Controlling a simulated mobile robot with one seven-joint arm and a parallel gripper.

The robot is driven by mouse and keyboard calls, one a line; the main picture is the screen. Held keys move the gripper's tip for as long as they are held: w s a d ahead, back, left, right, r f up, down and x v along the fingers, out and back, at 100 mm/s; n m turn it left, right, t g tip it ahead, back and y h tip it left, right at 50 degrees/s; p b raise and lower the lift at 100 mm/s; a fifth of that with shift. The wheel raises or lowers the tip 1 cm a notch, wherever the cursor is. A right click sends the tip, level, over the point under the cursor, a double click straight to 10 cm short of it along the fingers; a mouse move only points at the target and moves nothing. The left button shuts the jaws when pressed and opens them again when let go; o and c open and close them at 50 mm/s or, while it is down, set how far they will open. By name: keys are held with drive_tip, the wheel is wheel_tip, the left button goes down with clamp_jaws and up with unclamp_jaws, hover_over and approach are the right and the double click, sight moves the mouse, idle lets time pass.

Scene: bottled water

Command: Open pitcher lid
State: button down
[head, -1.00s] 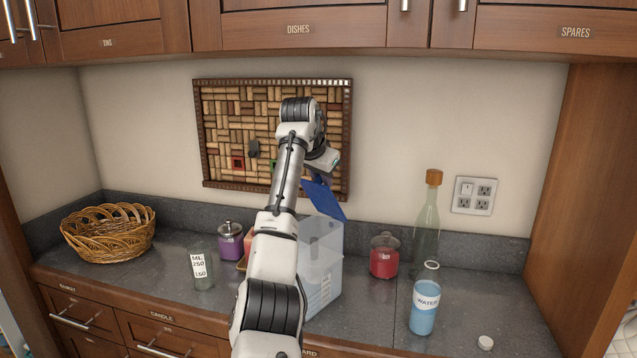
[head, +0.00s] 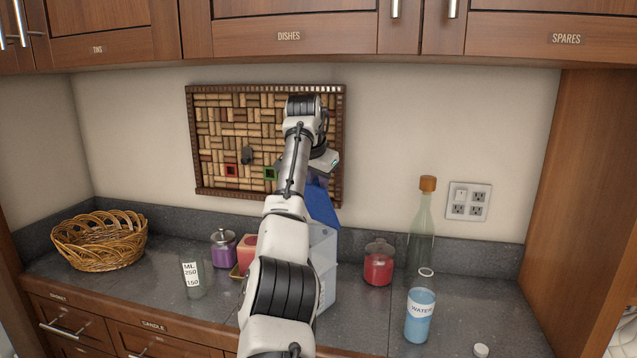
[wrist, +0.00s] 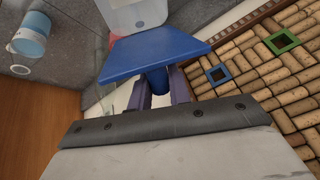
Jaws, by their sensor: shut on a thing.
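The pitcher (head: 325,262) is a clear box-shaped container on the counter, partly hidden behind my arm. Its blue lid (head: 321,205) stands tilted up steeply at the pitcher's top. In the wrist view the lid (wrist: 155,52) is a flat blue panel with a rounded blue knob, and part of the pitcher (wrist: 133,14) shows beyond it. My gripper (wrist: 160,88) is shut on the knob, one finger on each side. In the head view my wrist hides the fingers.
A glass (head: 195,277), a purple jar (head: 223,250) and a basket (head: 100,240) are left. The cork board (head: 225,130) hangs close behind my gripper.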

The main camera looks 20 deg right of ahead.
drive_tip(key=c, duration=1.3)
unclamp_jaws()
drive_tip(key=shift+c, duration=0.2)
drive_tip(key=b+v, duration=0.1)
drive_tip(key=v, duration=0.6)
drive_tip(key=shift+s+a+r, duration=0.1)
drive_tip(key=shift+r, duration=0.1)
